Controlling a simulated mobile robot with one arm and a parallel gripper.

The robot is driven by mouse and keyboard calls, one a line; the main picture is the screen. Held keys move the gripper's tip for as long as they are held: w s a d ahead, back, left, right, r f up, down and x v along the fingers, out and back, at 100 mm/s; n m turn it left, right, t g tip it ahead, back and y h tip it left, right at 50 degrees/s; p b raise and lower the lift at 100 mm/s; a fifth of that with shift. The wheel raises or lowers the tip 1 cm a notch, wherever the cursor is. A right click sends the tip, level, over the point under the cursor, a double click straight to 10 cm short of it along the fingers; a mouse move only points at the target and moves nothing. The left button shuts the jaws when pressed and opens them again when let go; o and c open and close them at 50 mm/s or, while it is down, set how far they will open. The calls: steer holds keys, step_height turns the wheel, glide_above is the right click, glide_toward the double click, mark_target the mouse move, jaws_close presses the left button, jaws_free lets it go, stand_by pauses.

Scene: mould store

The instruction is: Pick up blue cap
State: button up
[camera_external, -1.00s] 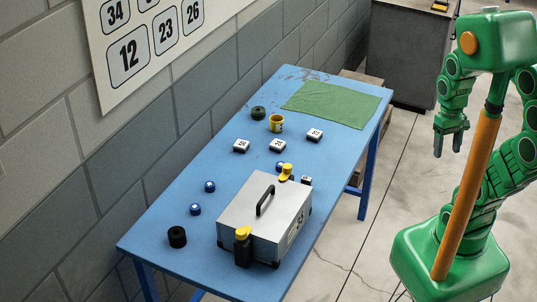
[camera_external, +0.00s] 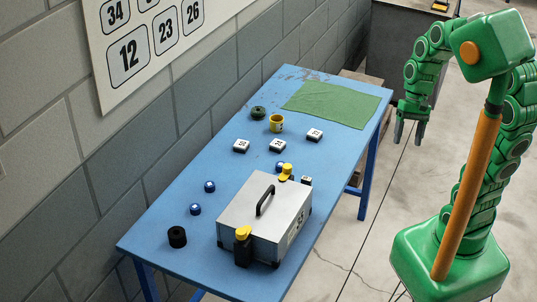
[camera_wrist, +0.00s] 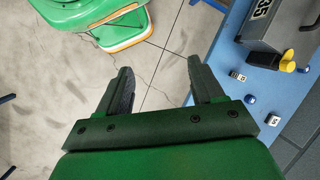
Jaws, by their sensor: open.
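Three small blue caps stand on the blue table: one (camera_external: 209,186) left of the grey case, one (camera_external: 195,209) nearer the front, and one (camera_external: 279,167) partly hidden behind the case. In the wrist view a blue cap (camera_wrist: 250,99) shows at the right, and a second blue piece (camera_wrist: 304,69) beside a yellow part. My gripper (camera_external: 410,138) hangs over the floor, right of the table, pointing down and well apart from every cap. In the wrist view its fingers (camera_wrist: 160,78) are spread with nothing between them.
The grey case (camera_external: 262,220) with a black handle and yellow-topped parts fills the table's near right. White numbered blocks (camera_external: 277,146), a yellow cup (camera_external: 276,123), a black ring (camera_external: 177,237) and a green cloth (camera_external: 330,104) lie around it. A wall (camera_external: 160,120) borders the left side.

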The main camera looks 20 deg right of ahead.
steer(key=w+a+f+m+g+y, duration=0.1)
steer(key=w+a+f+m+y, duration=0.25)
steer(key=w+a, duration=0.65)
steer(key=w+a+f+m+y, duration=0.2)
steer(key=w+a+f, duration=0.25)
steer(key=w, duration=0.35)
steer(key=w+a+f+m+y, duration=0.25)
steer(key=w+a+f, duration=0.2)
steer(key=w, duration=0.25)
steer(key=m+y, duration=0.2)
steer(key=m, duration=0.2)
glide_toward(281, 167)
steer(key=shift+w+a+f, duration=0.1)
steer(key=shift+w, duration=0.55)
steer(key=shift+a+f, duration=0.2)
steer(key=shift+a, duration=0.05)
steer(key=shift+f+x, duration=0.1)
steer(key=shift+x, duration=1.75)
steer(key=shift+f+x, duration=0.15)
steer(key=shift+x, duration=1.65)
steer(key=shift+d, duration=0.1)
steer(key=c, duration=1.1)
steer(key=shift+r, duration=0.1)
